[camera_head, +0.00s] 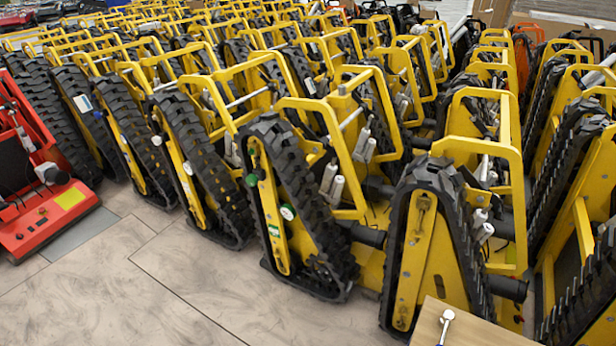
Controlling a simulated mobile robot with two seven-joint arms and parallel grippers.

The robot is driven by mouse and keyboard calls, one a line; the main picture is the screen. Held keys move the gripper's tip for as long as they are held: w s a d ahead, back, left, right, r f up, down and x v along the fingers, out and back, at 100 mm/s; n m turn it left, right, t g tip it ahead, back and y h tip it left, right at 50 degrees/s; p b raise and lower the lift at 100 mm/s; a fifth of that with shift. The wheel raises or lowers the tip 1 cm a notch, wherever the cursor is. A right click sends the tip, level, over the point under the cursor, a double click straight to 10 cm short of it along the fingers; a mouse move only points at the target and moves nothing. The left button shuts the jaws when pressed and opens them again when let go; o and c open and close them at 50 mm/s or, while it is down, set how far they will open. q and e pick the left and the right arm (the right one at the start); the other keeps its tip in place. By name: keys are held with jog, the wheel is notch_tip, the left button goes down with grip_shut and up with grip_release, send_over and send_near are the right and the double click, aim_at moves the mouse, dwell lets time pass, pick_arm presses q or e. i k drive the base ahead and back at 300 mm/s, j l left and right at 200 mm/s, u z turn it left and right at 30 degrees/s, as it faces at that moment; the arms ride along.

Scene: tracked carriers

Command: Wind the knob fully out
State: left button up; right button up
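A small metal piece with a round pale head (447,315) and a short stem sits on the light wooden surface at the bottom edge, right of centre. It may be the knob, but the view is too small and cropped to tell how far out it stands. The stem runs down to the picture's edge, and its lower part is cut off. Neither of my grippers is in view.
The wooden surface (480,335) shows only its far part. Behind it stand packed rows of yellow tracked carriers (430,255) with black tracks. A red machine (45,215) stands at the left. The tiled floor (150,285) at the lower left is clear.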

aim_at(252, 180)
jog(key=j+u, duration=0.2)
jog(key=u, duration=0.95)
jog(key=i+u, duration=0.1)
jog(key=i, duration=0.15)
jog(key=i+z, duration=0.15)
jog(key=z, duration=0.35)
jog(key=i+l+z, duration=0.1)
jog(key=z, duration=0.35)
jog(key=i+z, duration=0.2)
jog(key=z, duration=0.3)
jog(key=i+j+z, duration=0.1)
jog(key=z, duration=0.35)
